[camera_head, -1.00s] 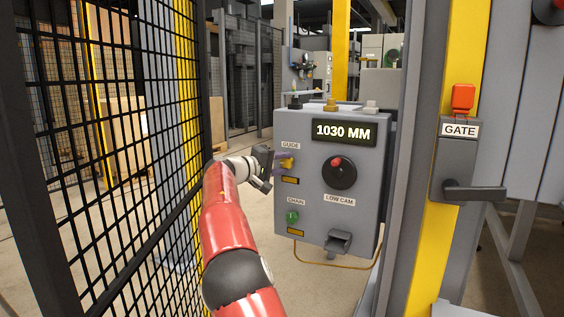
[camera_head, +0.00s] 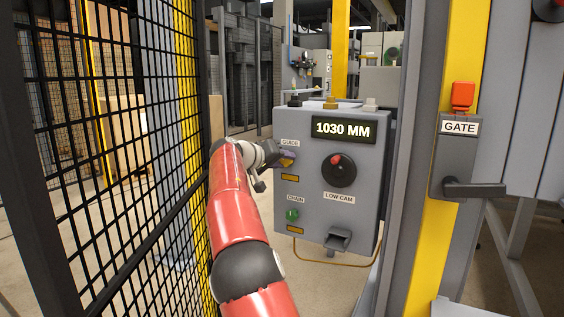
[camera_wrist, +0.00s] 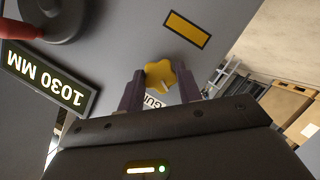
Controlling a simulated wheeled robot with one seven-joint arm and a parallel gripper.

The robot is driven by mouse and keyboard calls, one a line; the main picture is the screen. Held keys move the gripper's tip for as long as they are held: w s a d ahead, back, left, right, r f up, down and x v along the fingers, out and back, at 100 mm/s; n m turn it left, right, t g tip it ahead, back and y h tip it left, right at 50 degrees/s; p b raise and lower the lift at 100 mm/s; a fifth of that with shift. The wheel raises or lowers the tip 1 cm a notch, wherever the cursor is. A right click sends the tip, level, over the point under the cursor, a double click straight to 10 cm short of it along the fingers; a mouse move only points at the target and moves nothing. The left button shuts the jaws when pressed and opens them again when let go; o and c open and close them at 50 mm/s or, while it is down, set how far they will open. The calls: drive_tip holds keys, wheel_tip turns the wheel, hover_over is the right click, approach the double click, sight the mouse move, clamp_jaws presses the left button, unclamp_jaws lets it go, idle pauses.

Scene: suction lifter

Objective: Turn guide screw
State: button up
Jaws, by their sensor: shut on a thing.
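The guide screw is a yellow lobed knob (camera_wrist: 163,75) on the grey control box (camera_head: 325,215), beside the GUIDE label (camera_head: 290,142). In the wrist view it sits between the two purple-grey fingers of my gripper (camera_wrist: 160,90), which is shut on it. A pale line marks the knob's face. In the head view my gripper (camera_head: 283,158) is at the box's upper left and hides most of the knob. The display (camera_head: 343,130) reads 1030 MM.
A mesh fence (camera_head: 110,150) stands close on the left. A yellow post with a GATE handle (camera_head: 470,188) is on the right.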

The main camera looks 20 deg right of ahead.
drive_tip(key=shift+f, duration=0.15)
drive_tip(key=o, duration=1)
drive_tip(key=shift+r, duration=0.2)
